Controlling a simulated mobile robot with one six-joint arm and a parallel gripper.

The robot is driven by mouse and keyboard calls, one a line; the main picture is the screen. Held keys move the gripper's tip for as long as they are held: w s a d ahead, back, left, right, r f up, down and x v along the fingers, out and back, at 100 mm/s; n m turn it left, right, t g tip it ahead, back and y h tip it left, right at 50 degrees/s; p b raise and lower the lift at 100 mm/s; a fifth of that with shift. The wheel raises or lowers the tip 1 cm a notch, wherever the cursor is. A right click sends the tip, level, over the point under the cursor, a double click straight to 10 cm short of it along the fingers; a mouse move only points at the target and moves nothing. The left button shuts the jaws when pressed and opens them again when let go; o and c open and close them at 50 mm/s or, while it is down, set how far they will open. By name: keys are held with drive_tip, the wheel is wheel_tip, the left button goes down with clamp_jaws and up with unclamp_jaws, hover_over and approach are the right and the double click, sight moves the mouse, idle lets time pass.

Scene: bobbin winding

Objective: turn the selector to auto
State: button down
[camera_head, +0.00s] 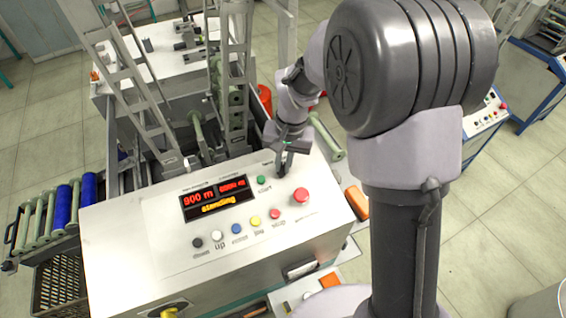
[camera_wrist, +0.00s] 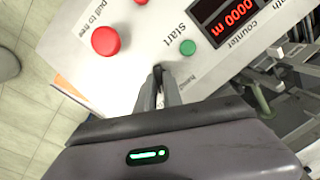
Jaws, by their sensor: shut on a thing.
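The selector (camera_wrist: 157,69) is a small dark knob on the machine's white control panel (camera_head: 140,240). It sits near the panel's far right corner in the head view, beside the green start button (camera_head: 261,180). My gripper (camera_head: 283,166) reaches down to it from above. In the wrist view my gripper (camera_wrist: 158,80) has its two fingers closed together around the knob. The fingers cover most of the selector and part of the small lettering beside it, so I cannot read which way it points.
A red mushroom button (camera_head: 301,196) stands close to my gripper; it also shows in the wrist view (camera_wrist: 105,41). The lit display (camera_head: 217,198) reads 900 m and "standing". A row of coloured buttons lies below it. A grey lattice frame (camera_head: 236,80) rises behind the panel.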

drive_tip(key=c, duration=1.5)
unclamp_jaws()
drive_tip(key=r+p, duration=0.1)
drive_tip(key=r, duration=0.4)
drive_tip(key=d+r+p, duration=0.1)
drive_tip(key=r+p, duration=0.1)
drive_tip(key=r, duration=0.4)
drive_tip(key=d+r+p, duration=0.1)
drive_tip(key=r, duration=0.5)
drive_tip(key=shift+s+r, duration=0.15)
drive_tip(key=shift+s, duration=0.05)
drive_tip(key=s+d+f+t+b, duration=0.1)
drive_tip(key=s+f+t+b, duration=0.1)
drive_tip(key=s+b, duration=0.3)
drive_tip(key=s+d+f+m+t+b, duration=0.1)
drive_tip(key=s+f+b, duration=0.4)
drive_tip(key=s, duration=0.4)
drive_tip(key=s+d+f+t+b, duration=0.1)
drive_tip(key=s+f+t+b, duration=0.1)
drive_tip(key=s+b, duration=0.4)
drive_tip(key=shift+s+d+f+m+t+y, duration=0.2)
drive_tip(key=shift+s+f, duration=0.1)
drive_tip(key=shift+f, duration=0.15)
drive_tip(key=shift+s+d+f+m+t+y, duration=0.1)
drive_tip(key=shift+s+f+m+y, duration=0.15)
drive_tip(key=shift+f, duration=0.2)
